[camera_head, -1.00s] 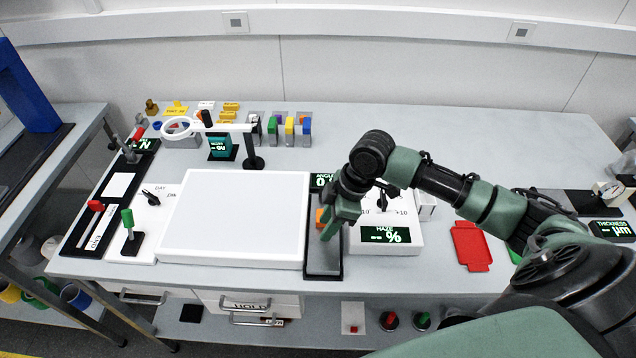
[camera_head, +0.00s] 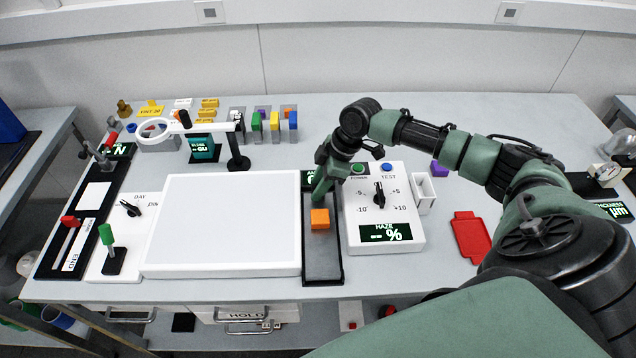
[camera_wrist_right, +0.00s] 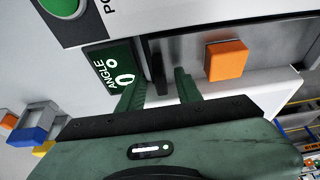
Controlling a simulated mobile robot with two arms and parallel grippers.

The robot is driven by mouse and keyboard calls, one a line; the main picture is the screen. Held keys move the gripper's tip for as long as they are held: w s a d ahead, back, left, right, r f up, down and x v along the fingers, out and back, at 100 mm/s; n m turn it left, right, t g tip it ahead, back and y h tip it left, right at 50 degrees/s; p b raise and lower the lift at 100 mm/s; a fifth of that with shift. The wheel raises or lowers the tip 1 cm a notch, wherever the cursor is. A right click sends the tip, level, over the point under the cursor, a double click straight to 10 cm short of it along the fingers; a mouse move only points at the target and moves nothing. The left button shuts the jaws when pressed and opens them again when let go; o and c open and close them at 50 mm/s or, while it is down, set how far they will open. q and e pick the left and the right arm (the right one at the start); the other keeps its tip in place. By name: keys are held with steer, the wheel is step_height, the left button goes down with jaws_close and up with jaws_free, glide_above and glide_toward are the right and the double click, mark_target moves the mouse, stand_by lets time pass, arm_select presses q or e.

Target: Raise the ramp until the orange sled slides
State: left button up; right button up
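The orange sled (camera_head: 320,218) sits on the dark grey ramp (camera_head: 322,262), which looks flat on the bench right of the white light panel. My right gripper (camera_head: 322,188) is low at the ramp's far end, behind the sled and apart from it. In the right wrist view its two fingers (camera_wrist_right: 160,88) are spread, with a dark upright edge of the ramp just beyond the gap; contact cannot be told. The sled (camera_wrist_right: 227,60) shows right of the fingers there. The angle display (camera_wrist_right: 113,66) appears to read 0. My left gripper is not in view.
The white light panel (camera_head: 222,225) lies close on the left. The haze meter (camera_head: 382,230) with its knob and buttons stands close on the right. A red tray (camera_head: 470,237) lies farther right. A magnifier (camera_head: 155,130) and coloured blocks stand at the back left.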

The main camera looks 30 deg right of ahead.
steer(key=shift+s, duration=0.1)
jaws_close()
stand_by(1.3)
